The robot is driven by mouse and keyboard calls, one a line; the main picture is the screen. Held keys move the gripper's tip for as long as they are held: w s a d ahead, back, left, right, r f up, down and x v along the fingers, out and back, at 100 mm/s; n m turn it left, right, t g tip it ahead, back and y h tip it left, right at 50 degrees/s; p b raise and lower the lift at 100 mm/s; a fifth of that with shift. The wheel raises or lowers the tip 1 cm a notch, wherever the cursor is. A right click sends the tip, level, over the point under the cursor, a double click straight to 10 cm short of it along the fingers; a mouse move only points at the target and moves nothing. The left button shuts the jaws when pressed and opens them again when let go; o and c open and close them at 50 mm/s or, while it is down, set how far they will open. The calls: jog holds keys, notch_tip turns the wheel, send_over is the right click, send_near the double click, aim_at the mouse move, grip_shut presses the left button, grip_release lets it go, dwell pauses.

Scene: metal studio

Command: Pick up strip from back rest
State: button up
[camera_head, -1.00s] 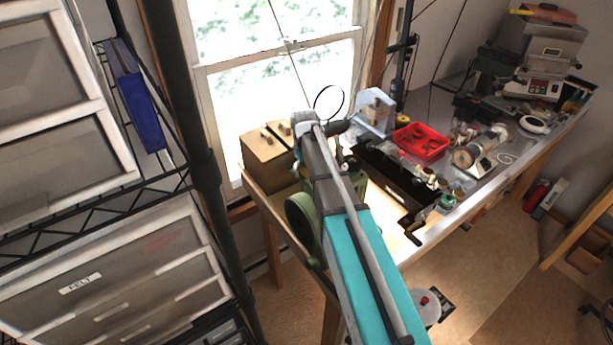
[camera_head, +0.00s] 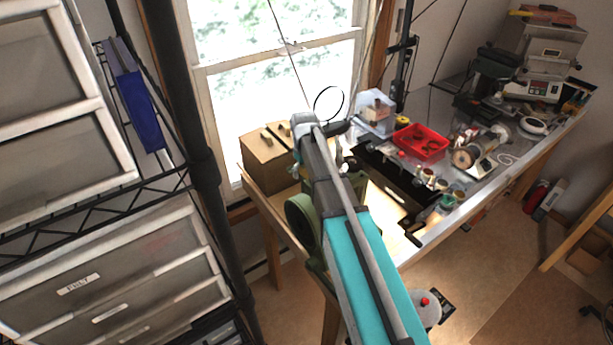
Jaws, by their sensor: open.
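I cannot make out the strip or the back rest with certainty. A long black tool with a crank handle (camera_head: 413,232) lies along the left part of the workbench (camera_head: 408,254). A small pale sliver (camera_head: 394,194) shows beside its dark body, and I cannot tell what it is. My teal and grey arm reaches from the bottom of the picture over the left end of the bench. The jaws of my gripper cannot be seen, and the bench area behind my arm is hidden.
A cardboard box (camera_head: 264,165) and a green round machine part (camera_head: 302,216) flank my arm on the left. A red tray (camera_head: 421,142), a clear box (camera_head: 376,112) and several jars crowd the bench. A dark post (camera_head: 203,165) and drawers (camera_head: 112,285) stand at left.

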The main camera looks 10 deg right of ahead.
aim_at(304, 173)
dwell(0.4)
grip_shut()
jog(key=shift+d, duration=0.1)
jog(key=shift+r, duration=0.1)
dwell(0.3)
notch_tip(304, 173, up, 18)
jog(key=p, duration=1.8)
jog(key=shift+r, duration=0.1)
